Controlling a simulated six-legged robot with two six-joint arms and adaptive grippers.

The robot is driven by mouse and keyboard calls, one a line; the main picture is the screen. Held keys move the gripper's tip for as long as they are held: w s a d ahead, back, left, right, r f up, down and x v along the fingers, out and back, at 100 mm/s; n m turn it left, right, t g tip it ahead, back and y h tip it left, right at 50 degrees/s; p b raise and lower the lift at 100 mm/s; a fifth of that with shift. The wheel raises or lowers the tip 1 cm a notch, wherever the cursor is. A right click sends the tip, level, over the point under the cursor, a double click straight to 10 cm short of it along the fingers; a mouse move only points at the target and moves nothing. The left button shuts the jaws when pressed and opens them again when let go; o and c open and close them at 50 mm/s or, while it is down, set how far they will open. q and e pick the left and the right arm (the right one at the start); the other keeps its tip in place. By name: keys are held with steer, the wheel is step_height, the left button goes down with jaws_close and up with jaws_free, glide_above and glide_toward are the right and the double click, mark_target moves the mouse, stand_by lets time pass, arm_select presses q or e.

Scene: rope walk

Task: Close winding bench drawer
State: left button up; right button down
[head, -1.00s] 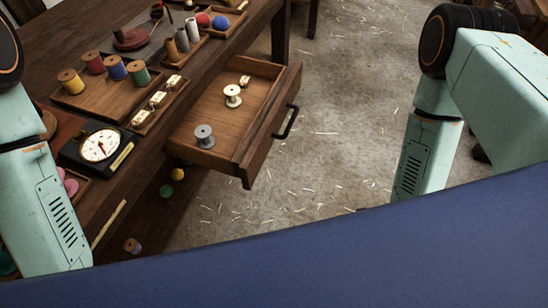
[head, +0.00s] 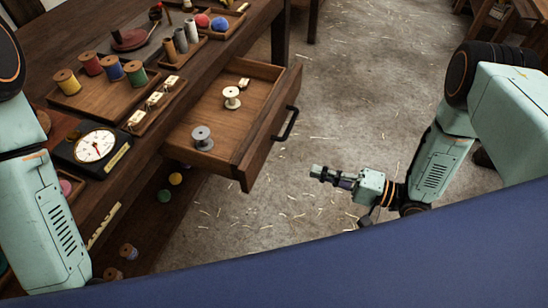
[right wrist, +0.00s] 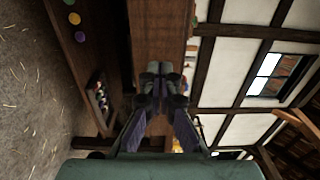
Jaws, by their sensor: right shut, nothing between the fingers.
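The winding bench drawer (head: 258,150) is pulled well out of the bench (head: 150,183), with its dark handle (head: 286,123) on the front facing right. Inside it lie a grey spool (head: 202,138), a cream spool (head: 231,97) and a small pale labelled piece (head: 244,83). My right gripper (head: 318,172) is shut and empty, to the lower right of the drawer front and apart from it. In the right wrist view its fingers (right wrist: 160,80) are together, with brown wood beyond them. My left arm enters at the left, but its gripper is not in view.
On the bench top are a tray with several thread spools (head: 75,100), a dial scale (head: 95,147), and trays of cones and balls. Coloured balls (head: 175,179) sit on the lower shelf. The straw-strewn floor (head: 350,110) right of the drawer is clear.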

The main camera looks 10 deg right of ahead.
mark_target(261, 155)
arm_select(q)
steer(key=shift+a+f+b, duration=0.1)
steer(key=shift+f+b, duration=0.75)
steer(key=shift+f, duration=0.1)
arm_select(e)
steer(key=x, duration=1.2)
steer(key=shift+w+a, duration=0.1)
